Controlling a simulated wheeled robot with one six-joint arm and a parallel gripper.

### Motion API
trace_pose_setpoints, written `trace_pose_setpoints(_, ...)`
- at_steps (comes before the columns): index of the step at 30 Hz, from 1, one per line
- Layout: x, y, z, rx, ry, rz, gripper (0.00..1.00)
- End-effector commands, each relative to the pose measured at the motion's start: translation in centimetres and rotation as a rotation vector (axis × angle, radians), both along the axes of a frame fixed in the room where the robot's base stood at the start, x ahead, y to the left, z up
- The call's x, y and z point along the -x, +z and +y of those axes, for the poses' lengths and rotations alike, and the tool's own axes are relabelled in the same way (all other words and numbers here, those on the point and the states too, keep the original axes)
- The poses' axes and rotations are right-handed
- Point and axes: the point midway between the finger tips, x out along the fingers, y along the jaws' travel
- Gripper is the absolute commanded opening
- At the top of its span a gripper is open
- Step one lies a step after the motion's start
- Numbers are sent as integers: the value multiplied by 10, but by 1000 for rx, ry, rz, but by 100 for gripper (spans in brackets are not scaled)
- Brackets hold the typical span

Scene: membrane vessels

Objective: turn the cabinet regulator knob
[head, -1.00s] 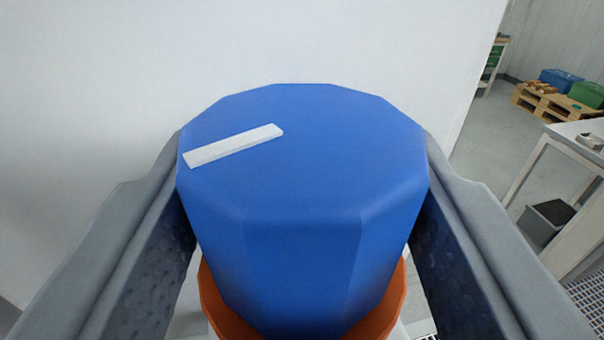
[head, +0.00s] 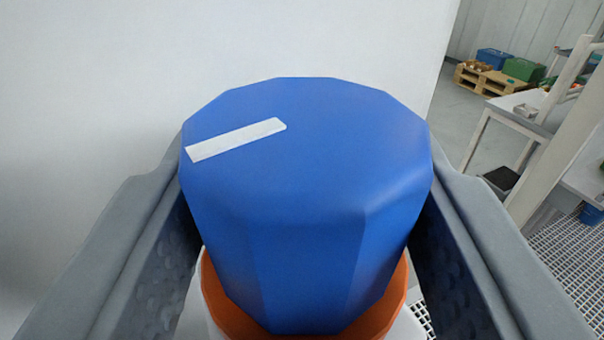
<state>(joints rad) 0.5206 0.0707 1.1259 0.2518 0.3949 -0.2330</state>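The blue, many-sided regulator knob (head: 320,190) fills the middle of the head view. A white pointer bar (head: 236,139) lies on the left of its top face, slanting up to the right. My gripper (head: 306,150) has one grey finger on each side of the knob, and both appear to press against it. My gripper is shut on the knob. An orange collar (head: 385,312) shows beneath the knob. The lower inner finger faces are partly in shadow.
A plain white panel or wall (head: 300,35) stands behind the knob. At the right are a white table (head: 505,108), a pallet (head: 480,80) with blue and green crates, a slanted pale post (head: 560,150) and floor grating (head: 570,265).

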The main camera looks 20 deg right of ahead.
Motion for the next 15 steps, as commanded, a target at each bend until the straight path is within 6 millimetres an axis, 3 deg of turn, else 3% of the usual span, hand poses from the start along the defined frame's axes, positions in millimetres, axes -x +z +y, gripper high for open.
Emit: trace_pose_setpoints(15, -2, -1, 1, 1, -111, 4, 24)
